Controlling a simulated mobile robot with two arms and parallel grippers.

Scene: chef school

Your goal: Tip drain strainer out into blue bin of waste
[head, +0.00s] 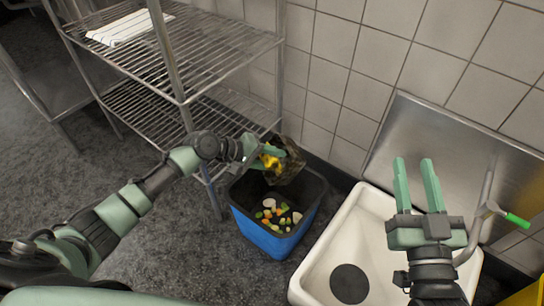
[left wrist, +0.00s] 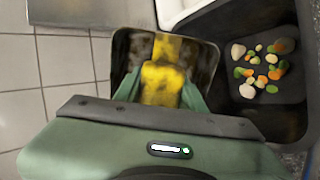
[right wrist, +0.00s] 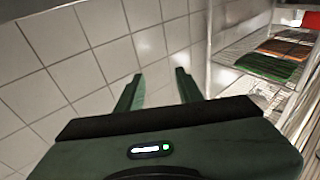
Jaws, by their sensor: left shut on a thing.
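The drain strainer is a dark, stained basket (head: 287,165) with a yellow grip (head: 269,161). My left gripper (head: 262,156) is shut on the yellow grip and holds the strainer tilted, above the back of the blue bin (head: 250,225). In the left wrist view the strainer (left wrist: 200,65) shows between my fingers, beside the bin. Several bits of vegetable waste (head: 277,214), orange, green and white, lie in the bin's bottom. Whether anything is still inside the strainer I cannot tell. My right gripper (head: 415,165) is open and empty above the white sink.
A white floor sink (head: 312,272) with a dark round drain (head: 349,284) is right of the bin. A tap with a green handle (head: 516,219) is by the steel wall panel. A wire shelf rack (head: 178,95) stands behind my left arm. A yellow object (head: 528,296) is at lower right.

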